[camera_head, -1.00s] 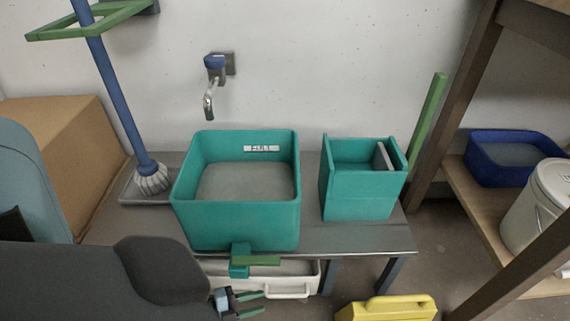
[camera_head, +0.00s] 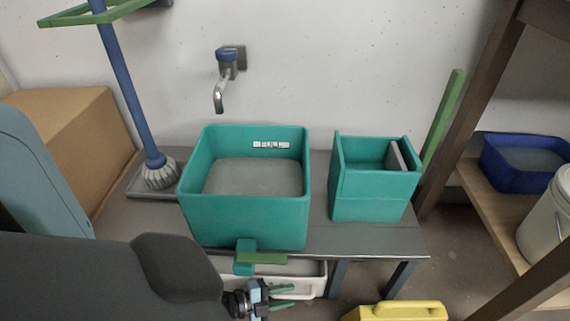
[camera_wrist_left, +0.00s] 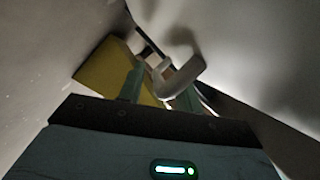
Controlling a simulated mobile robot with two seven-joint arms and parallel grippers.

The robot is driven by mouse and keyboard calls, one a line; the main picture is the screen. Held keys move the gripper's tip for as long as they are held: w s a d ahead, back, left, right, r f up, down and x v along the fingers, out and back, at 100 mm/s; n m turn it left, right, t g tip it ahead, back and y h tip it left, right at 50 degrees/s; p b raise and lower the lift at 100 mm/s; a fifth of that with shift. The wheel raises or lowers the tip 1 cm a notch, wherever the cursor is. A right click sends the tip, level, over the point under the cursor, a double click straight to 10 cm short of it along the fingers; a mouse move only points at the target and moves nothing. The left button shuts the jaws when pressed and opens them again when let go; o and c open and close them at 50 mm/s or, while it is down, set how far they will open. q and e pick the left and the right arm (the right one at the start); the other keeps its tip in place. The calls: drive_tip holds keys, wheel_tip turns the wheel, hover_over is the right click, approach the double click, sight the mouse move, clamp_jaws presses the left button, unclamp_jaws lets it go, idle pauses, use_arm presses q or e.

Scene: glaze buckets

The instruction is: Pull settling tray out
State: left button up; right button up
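The white settling tray (camera_head: 312,282) sits under the bench, below the big teal bucket (camera_head: 245,222), with its front and handle side showing. My left gripper (camera_head: 283,296) is at the tray's front, with its green fingers spread apart and reaching toward the handle. In the left wrist view the white handle (camera_wrist_left: 182,76) shows at the far ends of the two fingers (camera_wrist_left: 158,92). The fingers look open, and I cannot tell whether they touch the handle. The arm and wrist hide the tray's left part. My right gripper is not in view.
The bucket's teal spout with a green lever (camera_head: 262,258) juts out just above my left gripper. A yellow object (camera_head: 398,311) stands on the floor to the right; it also shows in the left wrist view (camera_wrist_left: 100,72). A bench leg (camera_head: 338,279) is right of the tray.

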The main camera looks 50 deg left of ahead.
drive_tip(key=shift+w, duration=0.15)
use_arm(q)
drive_tip(key=c, duration=0.7)
clamp_jaws()
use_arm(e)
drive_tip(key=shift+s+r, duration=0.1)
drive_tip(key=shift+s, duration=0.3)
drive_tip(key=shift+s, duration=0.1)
